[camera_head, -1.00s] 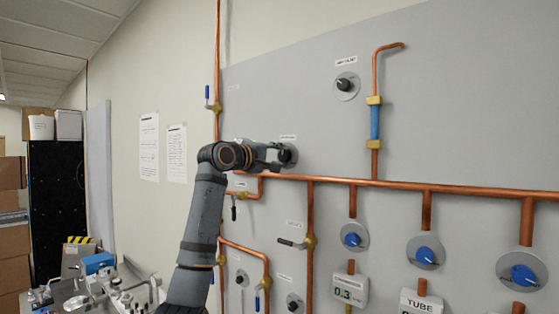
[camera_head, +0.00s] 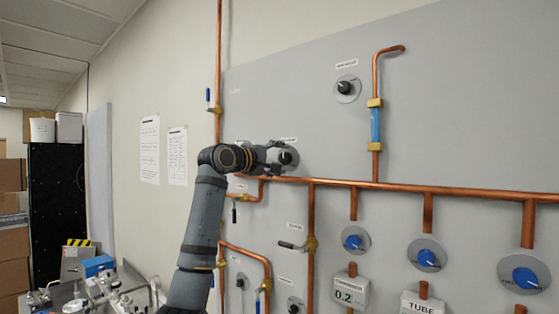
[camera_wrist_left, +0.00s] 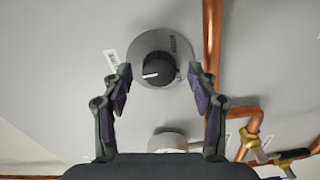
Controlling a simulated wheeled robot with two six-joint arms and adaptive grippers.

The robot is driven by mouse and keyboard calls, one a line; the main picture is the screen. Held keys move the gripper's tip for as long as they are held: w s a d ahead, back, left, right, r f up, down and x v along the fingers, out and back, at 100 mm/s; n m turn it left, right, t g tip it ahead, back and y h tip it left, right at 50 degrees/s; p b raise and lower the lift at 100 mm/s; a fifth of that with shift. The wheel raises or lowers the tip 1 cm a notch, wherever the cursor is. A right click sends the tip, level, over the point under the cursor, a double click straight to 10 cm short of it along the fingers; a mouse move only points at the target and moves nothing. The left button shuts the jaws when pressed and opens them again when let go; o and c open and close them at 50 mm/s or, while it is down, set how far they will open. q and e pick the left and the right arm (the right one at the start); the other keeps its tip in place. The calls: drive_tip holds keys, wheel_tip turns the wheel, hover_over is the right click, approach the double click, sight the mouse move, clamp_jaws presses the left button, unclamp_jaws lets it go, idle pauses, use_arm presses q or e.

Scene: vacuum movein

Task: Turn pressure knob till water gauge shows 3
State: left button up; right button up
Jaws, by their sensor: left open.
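A black round knob (camera_head: 286,157) with a white pointer line sits on a grey disc on the wall panel. It also shows in the left wrist view (camera_wrist_left: 155,70), its white line pointing left. My left gripper (camera_head: 274,156) is open in front of this knob. In the left wrist view its fingers (camera_wrist_left: 160,78) stand on either side of the knob, with gaps between them and it. A small display (camera_head: 349,293) at the lower middle reads 0.2; its label is too small to read. A box marked TUBE (camera_head: 422,304) is cut off at the bottom. My right gripper is not in view.
Copper pipes (camera_head: 450,190) run across the panel below the knob. Another black knob (camera_head: 344,87) is higher up. Several blue knobs (camera_head: 427,258) are at right. A lever valve (camera_head: 292,246) sits below my gripper. A cluttered bench (camera_head: 98,290) is at lower left.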

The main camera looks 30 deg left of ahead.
use_arm(q)
drive_tip(key=shift+s, duration=0.1)
drive_tip(key=s, duration=1.1)
drive_tip(key=shift+s+a, duration=0.35)
drive_tip(key=shift+a, duration=0.05)
drive_tip(key=shift+a, duration=0.1)
drive_tip(key=shift+f, duration=0.1)
